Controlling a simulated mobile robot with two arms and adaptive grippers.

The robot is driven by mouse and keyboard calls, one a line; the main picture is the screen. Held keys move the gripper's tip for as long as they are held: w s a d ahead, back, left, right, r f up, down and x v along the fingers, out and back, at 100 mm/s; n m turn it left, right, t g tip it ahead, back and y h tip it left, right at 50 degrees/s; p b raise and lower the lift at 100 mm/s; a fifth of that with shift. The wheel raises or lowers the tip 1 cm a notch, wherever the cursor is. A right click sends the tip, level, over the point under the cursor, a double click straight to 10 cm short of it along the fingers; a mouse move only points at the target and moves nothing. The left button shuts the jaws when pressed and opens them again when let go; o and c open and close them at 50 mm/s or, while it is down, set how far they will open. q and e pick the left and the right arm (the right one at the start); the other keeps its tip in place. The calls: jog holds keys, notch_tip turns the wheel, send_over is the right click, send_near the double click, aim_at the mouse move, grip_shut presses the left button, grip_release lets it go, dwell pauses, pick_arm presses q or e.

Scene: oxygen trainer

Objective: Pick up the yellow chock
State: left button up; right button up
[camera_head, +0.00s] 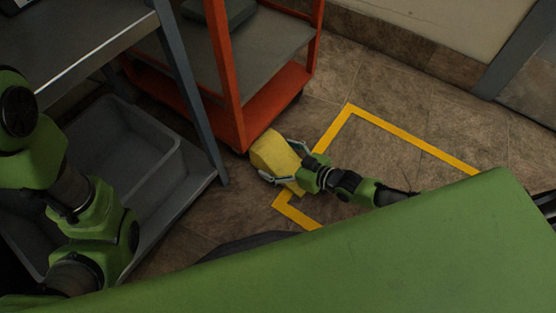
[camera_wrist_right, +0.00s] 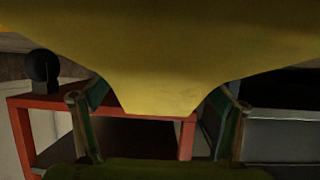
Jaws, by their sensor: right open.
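The yellow chock (camera_head: 270,152) is on the tiled floor beside the corner of the orange cart. My right gripper (camera_head: 281,163) is at the chock, with one finger along each side of it. In the right wrist view the chock (camera_wrist_right: 160,60) fills the top and middle, and its narrower part reaches down between the two spread fingers of my right gripper (camera_wrist_right: 158,103). The jaws are open, and I cannot tell whether a finger touches the chock. My left arm is at the left of the head view; its gripper does not show.
The orange cart (camera_head: 229,85) stands close behind the chock.

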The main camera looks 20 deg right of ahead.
jog(key=c, duration=1.4)
jog(key=shift+r, duration=0.1)
jog(key=c, duration=0.3)
jog(key=shift+d+r, duration=0.1)
